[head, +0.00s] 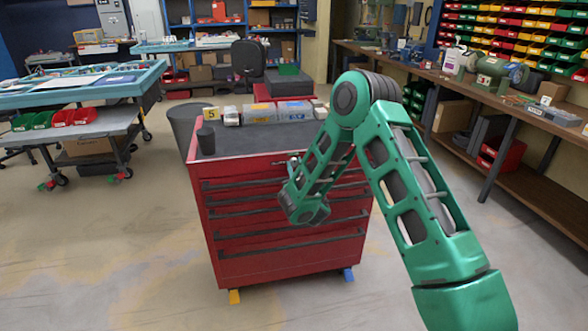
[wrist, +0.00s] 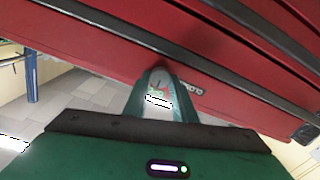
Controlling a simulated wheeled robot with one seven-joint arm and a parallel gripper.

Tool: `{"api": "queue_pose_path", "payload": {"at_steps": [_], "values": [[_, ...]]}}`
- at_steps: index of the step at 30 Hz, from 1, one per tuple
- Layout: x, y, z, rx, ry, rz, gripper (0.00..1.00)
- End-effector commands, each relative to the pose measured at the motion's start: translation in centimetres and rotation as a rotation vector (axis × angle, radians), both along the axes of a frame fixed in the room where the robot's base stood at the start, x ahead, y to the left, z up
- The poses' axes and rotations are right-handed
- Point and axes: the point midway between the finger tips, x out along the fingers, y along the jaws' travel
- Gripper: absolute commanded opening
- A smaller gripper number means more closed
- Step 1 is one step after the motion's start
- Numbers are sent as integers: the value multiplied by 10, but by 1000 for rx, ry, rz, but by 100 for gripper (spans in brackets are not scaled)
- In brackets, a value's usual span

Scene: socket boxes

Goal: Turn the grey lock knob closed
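The red drawer cabinet (head: 225,268) stands in the middle of the head view, and its red front fills the top of the wrist view (wrist: 120,50). My gripper (wrist: 160,76) points at this front, with its two green fingers apart at the upper edge. A pale grey shape (wrist: 158,82) shows between the fingers; it may be the lock knob, but I cannot tell for sure. A small light label (wrist: 190,86) with unreadable lettering is just right of the fingers. In the head view my arm hides the gripper's fingertips and the lock.
A workbench (head: 510,120) runs along the right. The floor left of the cabinet is clear.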

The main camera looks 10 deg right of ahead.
Motion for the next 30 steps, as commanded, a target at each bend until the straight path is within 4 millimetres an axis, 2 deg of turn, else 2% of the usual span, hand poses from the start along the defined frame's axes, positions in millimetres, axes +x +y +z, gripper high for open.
{"api": "queue_pose_path", "payload": {"at_steps": [8,14,30], "values": [[0,-1,0,-28,0,-2,2],[0,0,-1,-123,2,-1,2],[-2,1,-3,-609,4,-1,2]]}}
